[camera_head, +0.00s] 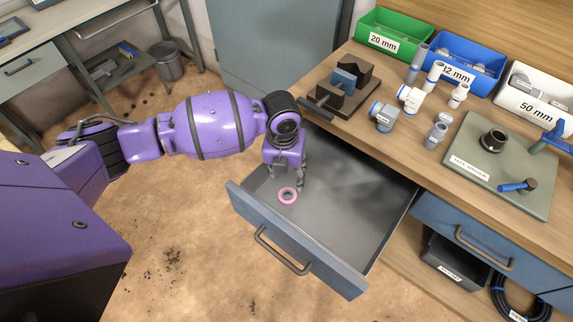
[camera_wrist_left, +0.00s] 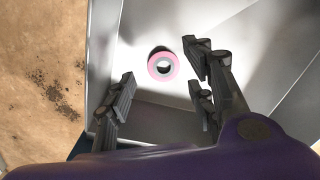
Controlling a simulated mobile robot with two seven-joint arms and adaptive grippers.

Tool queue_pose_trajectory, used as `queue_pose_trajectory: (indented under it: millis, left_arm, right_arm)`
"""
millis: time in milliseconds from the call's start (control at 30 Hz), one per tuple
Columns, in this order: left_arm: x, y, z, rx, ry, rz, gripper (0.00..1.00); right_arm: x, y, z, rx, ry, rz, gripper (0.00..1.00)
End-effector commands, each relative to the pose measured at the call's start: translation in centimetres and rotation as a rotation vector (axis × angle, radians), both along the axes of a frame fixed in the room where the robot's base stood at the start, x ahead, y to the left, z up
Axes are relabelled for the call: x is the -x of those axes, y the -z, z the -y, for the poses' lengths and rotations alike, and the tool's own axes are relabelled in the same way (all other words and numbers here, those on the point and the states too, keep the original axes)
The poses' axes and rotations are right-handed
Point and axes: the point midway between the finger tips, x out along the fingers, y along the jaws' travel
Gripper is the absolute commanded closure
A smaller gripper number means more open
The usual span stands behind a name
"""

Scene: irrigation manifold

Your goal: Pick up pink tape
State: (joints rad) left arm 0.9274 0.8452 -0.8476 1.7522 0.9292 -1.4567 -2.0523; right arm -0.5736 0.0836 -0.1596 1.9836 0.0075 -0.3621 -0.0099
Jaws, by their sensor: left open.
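The pink tape (camera_head: 288,195) is a small ring lying flat on the floor of the open drawer (camera_head: 345,205), towards its left end. It also shows in the left wrist view (camera_wrist_left: 161,66), beyond the fingertips and roughly between the two sides of the gripper. My left gripper (camera_head: 287,183) points down into the drawer, just above and behind the tape. Its fingers (camera_wrist_left: 158,82) are spread apart with nothing between them. I cannot tell the exact height of the fingertips above the drawer floor. My right gripper does not show.
The drawer's front panel (camera_head: 290,245) and handle (camera_head: 282,252) stand on the near side. The workbench (camera_head: 400,150) above holds a vise (camera_head: 345,85), several pipe fittings and bins. The rest of the drawer looks empty.

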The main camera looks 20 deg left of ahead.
Motion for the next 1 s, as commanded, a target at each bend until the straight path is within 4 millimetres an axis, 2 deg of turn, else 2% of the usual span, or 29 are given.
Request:
queue_pose_trajectory:
  millis: [167, 467, 700, 1000]
  left_arm:
    - [1.2, 0.4, -0.9, -0.034, 0.106, -0.056, 0.51]
    - [1.5, 3.8, -0.6, -0.032, 0.107, -0.057, 0.51]
    - [1.8, 7.2, -0.3, -0.032, 0.105, -0.056, 0.51]
    - [1.8, 7.7, -0.4, -0.032, 0.105, -0.054, 0.51]
  right_arm:
    - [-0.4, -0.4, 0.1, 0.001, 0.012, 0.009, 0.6]
    - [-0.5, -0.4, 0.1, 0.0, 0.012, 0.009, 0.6]
    - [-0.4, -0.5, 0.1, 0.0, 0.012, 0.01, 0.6]
    - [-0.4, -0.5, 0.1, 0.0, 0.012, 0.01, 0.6]
